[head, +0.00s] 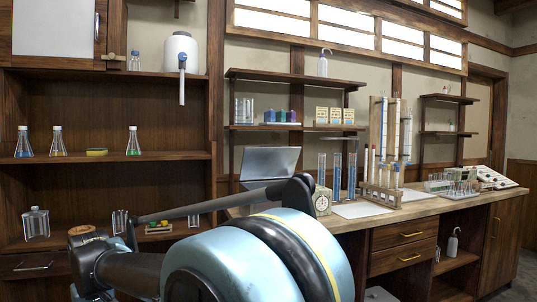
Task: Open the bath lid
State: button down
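A flat silver-grey panel (270,161) stands tilted up at the left end of the bench, behind my arm. It looks like a raised lid, but I cannot tell for sure that it is the bath lid. A lower grey part shows just under it, and whatever lies below is hidden by my arm. My arm's large blue and black links fill the lower middle of the head view. My gripper's fingers do not show, so I cannot see whether they touch anything.
The wooden bench (437,203) carries a round-dial timer (322,201), tall glass cylinders and a wooden rack of tubes (382,190). Wall shelves hold boxes and bottles. A shelf unit at left holds flasks (133,142) and a white container (181,52). Drawers (404,247) are below.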

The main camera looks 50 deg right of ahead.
aim_at(261, 162)
jog(key=u, duration=1.3)
jog(key=k, duration=1.75)
jog(key=z, duration=2.3)
